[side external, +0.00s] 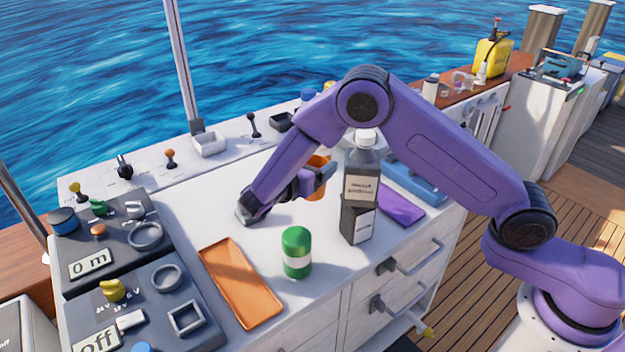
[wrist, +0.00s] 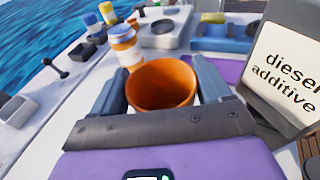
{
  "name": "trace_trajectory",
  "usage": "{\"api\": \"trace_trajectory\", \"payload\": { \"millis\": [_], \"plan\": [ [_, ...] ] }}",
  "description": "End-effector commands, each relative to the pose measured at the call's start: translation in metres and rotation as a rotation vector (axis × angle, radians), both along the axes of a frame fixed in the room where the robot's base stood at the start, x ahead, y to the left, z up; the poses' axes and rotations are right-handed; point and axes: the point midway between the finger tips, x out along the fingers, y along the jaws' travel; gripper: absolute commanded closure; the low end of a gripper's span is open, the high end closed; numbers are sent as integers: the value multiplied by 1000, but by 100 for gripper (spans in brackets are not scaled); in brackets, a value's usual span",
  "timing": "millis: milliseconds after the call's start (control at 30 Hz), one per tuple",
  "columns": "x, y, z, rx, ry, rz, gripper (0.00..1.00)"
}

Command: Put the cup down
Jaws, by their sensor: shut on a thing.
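An orange cup (wrist: 162,88) sits between the two fingers of my gripper (wrist: 165,90) in the wrist view, its open mouth facing the camera. In the side view the cup (side external: 316,186) shows partly behind my gripper (side external: 318,180), and a dark bottle covers part of that area. My gripper is shut on the cup, low over the white worktop (side external: 200,210). I cannot tell whether the cup's base touches the worktop.
The dark diesel additive bottle (side external: 358,200) stands close to the right of the cup. A green-capped jar (side external: 296,252) and an orange tray (side external: 240,283) are nearer the front. A purple mat (side external: 400,207) lies right of the bottle. A striped container (wrist: 124,46) stands just beyond the cup.

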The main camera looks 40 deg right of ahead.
Motion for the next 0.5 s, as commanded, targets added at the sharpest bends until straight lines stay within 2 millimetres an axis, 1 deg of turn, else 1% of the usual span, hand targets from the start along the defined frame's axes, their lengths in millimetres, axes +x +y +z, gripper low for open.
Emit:
{"api": "trace_trajectory", "payload": {
  "millis": [33,100,200,267,367,467,500],
  "plan": [
    [0,0,10,3,-4,0,58],
    [0,0,21,4,-4,0,58],
    [1,0,33,2,-3,1,58],
    [3,-1,37,2,-1,9,58],
    [17,-4,41,2,-2,52,58],
    [44,-9,42,-1,-1,141,58],
    [57,-10,42,0,-1,190,58]
  ]
}}
